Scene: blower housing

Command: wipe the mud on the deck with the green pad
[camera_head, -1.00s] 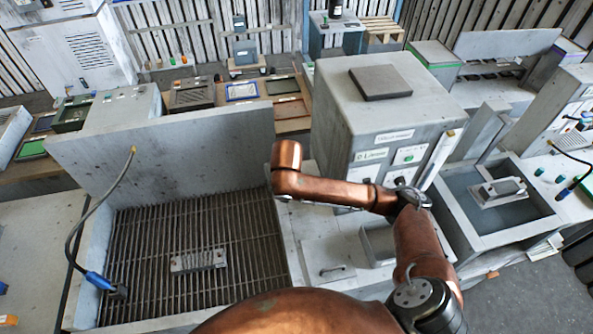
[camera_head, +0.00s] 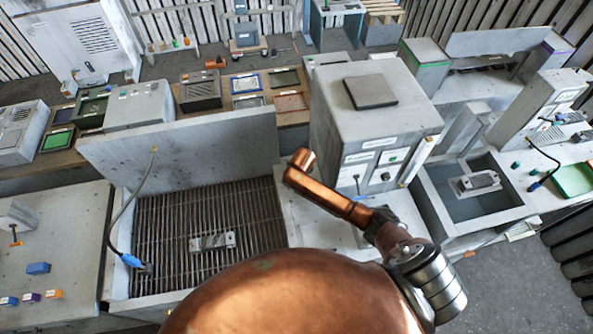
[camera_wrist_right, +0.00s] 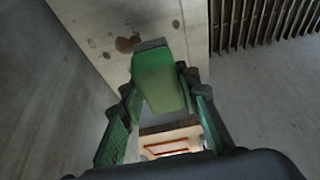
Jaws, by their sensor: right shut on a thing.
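In the right wrist view my right gripper (camera_wrist_right: 160,92) is shut on the green pad (camera_wrist_right: 160,75), which sticks out beyond the fingers and has a grey far end. Beyond it lies a pale, worn deck (camera_wrist_right: 85,18). A brown mud patch (camera_wrist_right: 127,44) is on the deck just left of the pad's far end, with smaller brown spots nearby. I cannot tell whether the pad touches the deck. In the head view my copper right arm reaches over the benches, but the gripper, pad and mud cannot be made out. My left gripper is not in view.
A slatted grate (camera_head: 180,262) with a small metal plate (camera_head: 212,241) sits in a tray with a tall back panel (camera_head: 185,150). A large grey cabinet (camera_head: 372,125) stands right of it. A sunken basin (camera_head: 482,208) is farther right. A blue-ended cable hangs by the grate.

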